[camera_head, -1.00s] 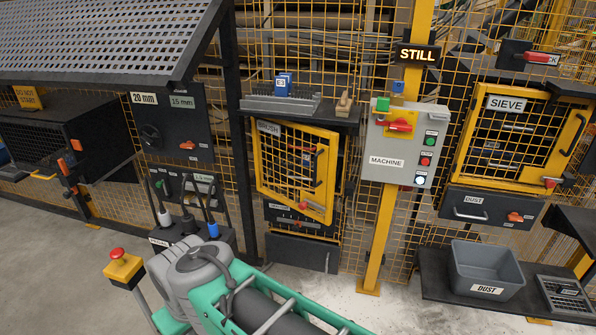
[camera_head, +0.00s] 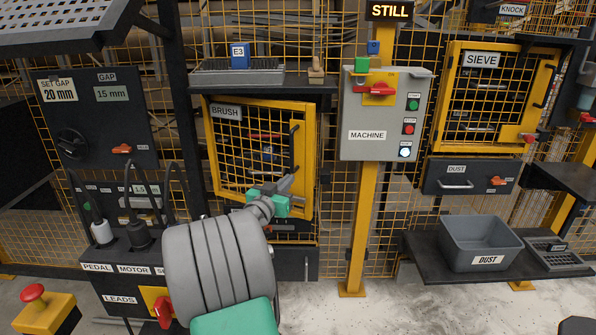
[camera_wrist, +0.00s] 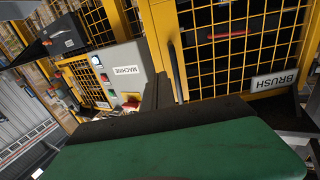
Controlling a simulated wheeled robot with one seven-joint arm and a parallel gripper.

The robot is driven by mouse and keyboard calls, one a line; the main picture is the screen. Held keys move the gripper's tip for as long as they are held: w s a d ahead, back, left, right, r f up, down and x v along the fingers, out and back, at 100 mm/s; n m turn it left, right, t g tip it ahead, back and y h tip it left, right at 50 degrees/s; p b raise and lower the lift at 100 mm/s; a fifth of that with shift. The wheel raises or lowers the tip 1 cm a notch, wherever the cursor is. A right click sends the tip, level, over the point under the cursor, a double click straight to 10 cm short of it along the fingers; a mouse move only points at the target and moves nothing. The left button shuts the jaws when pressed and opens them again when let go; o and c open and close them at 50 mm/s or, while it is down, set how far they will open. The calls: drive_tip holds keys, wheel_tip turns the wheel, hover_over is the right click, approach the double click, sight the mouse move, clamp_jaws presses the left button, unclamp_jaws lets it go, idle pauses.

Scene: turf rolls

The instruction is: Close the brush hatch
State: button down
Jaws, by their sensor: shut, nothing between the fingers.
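The brush hatch (camera_head: 262,203) is a yellow-framed mesh door labelled BRUSH, left of the yellow post. Its right side stands out from the dark frame, so it looks ajar. A black upright handle (camera_head: 294,150) is on its right side. My gripper (camera_head: 290,182) is shut and empty, in front of the hatch's lower right part; whether it touches the door I cannot tell. In the wrist view the hatch's yellow frame (camera_wrist: 160,40), handle (camera_wrist: 177,70) and BRUSH label (camera_wrist: 274,82) show above my green wrist housing.
The grey machine box (camera_head: 375,145) with buttons and a red switch is just right of the hatch. A shelf (camera_head: 260,84) with a tray and blue block juts out above it. The sieve door (camera_head: 448,90) and grey dust bin (camera_head: 482,240) are at the right.

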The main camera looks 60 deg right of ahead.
sight(306, 160)
drive_tip(key=d, duration=0.7)
drive_tip(key=w+d, duration=0.1)
drive_tip(key=d, duration=0.3)
drive_tip(key=shift+d, duration=0.35)
